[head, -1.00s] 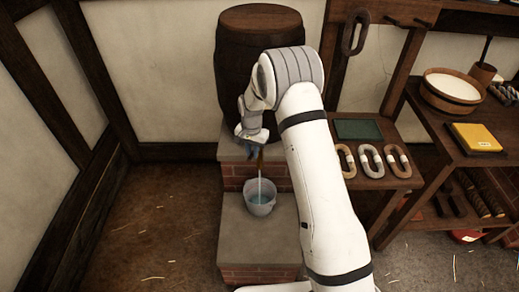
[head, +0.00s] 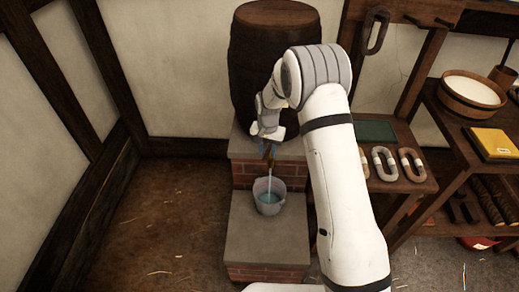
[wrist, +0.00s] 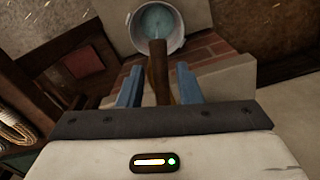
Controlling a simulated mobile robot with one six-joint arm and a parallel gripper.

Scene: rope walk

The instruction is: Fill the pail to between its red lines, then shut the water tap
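The pail (head: 269,196) is a pale metal bucket standing upright on the lower stone-topped step. A thin stream of water (head: 270,173) falls into it from the tap (head: 271,156), and bluish water lies inside. The wrist view looks down into the pail (wrist: 157,29), with water in it; I cannot make out its red lines. The tap's brown wooden part (wrist: 158,72) reaches between my fingers in the wrist view. My gripper (wrist: 157,85) has its two blue fingers apart, one on each side of that part, with gaps showing. In the head view my gripper (head: 267,143) is at the barrel's front, over the tap.
A dark barrel (head: 262,75) stands on the upper brick step behind the tap. To the right are a bench with rope loops (head: 384,163), and a shelf with a wooden tub (head: 472,95) and a yellow book (head: 492,143). The floor at left is open.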

